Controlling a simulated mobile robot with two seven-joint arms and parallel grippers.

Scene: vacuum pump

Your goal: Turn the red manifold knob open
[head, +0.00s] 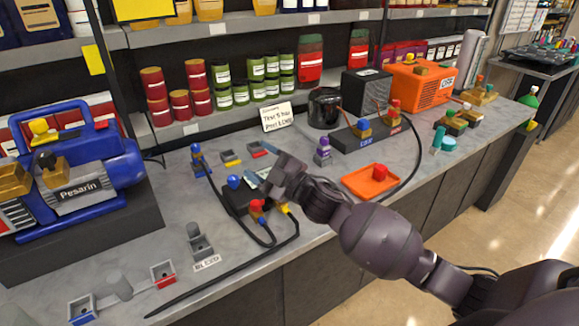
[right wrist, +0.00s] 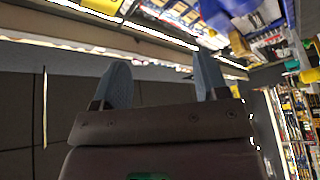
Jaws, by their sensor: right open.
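The red manifold knob (head: 256,205) sits upright at the front of a dark manifold block (head: 234,202) on the grey counter. A blue knob (head: 233,181) stands on the same block, behind and left of the red one. My right gripper (head: 266,178) is above and behind the right side of the block, apart from the red knob, and its wrist hides part of the block. In the right wrist view my right gripper (right wrist: 160,78) shows two blue-grey fingers spread apart with nothing between them. The red knob cannot be made out there. My left gripper is not in view.
Black hoses (head: 265,260) run from the manifold across the counter. A blue pump (head: 85,160) stands at left. A orange tray (head: 371,182) with a red knob lies right of my wrist. A white sign (head: 277,116) and a black pot (head: 324,108) stand behind.

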